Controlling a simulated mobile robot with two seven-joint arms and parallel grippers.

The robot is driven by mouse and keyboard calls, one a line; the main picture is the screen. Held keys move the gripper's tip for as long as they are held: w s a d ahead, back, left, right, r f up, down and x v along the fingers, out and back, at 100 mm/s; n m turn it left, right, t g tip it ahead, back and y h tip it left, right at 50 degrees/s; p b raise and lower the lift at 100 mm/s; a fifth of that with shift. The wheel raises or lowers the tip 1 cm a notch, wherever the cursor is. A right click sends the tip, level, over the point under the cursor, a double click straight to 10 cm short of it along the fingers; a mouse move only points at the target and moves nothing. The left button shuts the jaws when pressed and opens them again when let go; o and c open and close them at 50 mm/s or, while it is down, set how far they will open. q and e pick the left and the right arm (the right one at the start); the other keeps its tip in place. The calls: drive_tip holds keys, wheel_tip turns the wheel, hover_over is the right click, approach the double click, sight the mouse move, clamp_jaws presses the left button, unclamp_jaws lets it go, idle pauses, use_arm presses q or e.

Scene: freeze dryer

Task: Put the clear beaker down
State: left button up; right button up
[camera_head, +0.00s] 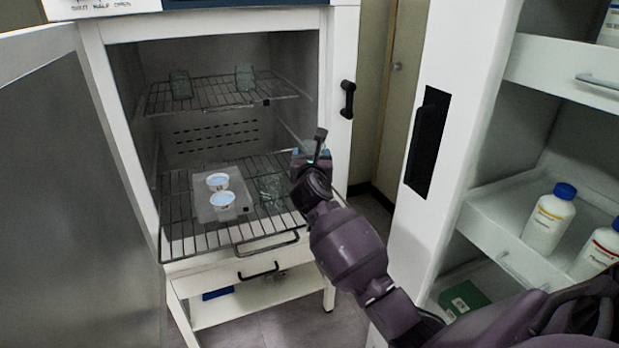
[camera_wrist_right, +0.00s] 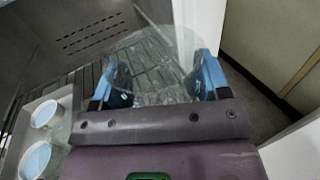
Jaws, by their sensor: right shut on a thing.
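My right gripper (camera_head: 311,155) is at the right side of the freeze dryer's open chamber, above the lower wire shelf (camera_head: 185,232). In the right wrist view its blue-tipped fingers (camera_wrist_right: 158,82) are shut on the clear beaker (camera_wrist_right: 150,55), whose round rim shows beyond them. Wire bars show through the glass. In the head view the held beaker is mostly hidden and faint at the fingers. Another clear glass shape (camera_head: 272,188) shows on the lower shelf, left of the gripper. I cannot tell whether the held beaker touches the shelf. My left gripper is out of view.
A tray (camera_head: 240,183) with two white cups (camera_head: 218,181) is on the lower shelf. Two clear glasses (camera_head: 181,85) stand on the upper shelf (camera_head: 215,98). The open door (camera_head: 85,180) is at left. A cabinet with white bottles (camera_head: 548,220) is at right.

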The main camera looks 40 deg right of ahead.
wheel_tip(320, 180, down, 5)
drive_tip(key=shift+r+b, duration=0.1)
drive_tip(key=shift+b, duration=0.65)
drive_tip(key=shift+f, duration=0.4)
drive_tip(key=shift+r, duration=0.15)
drive_tip(key=shift+f, duration=0.2)
drive_tip(key=o, duration=0.9)
drive_tip(key=shift+o, duration=0.3)
drive_tip(key=shift+r, duration=0.1)
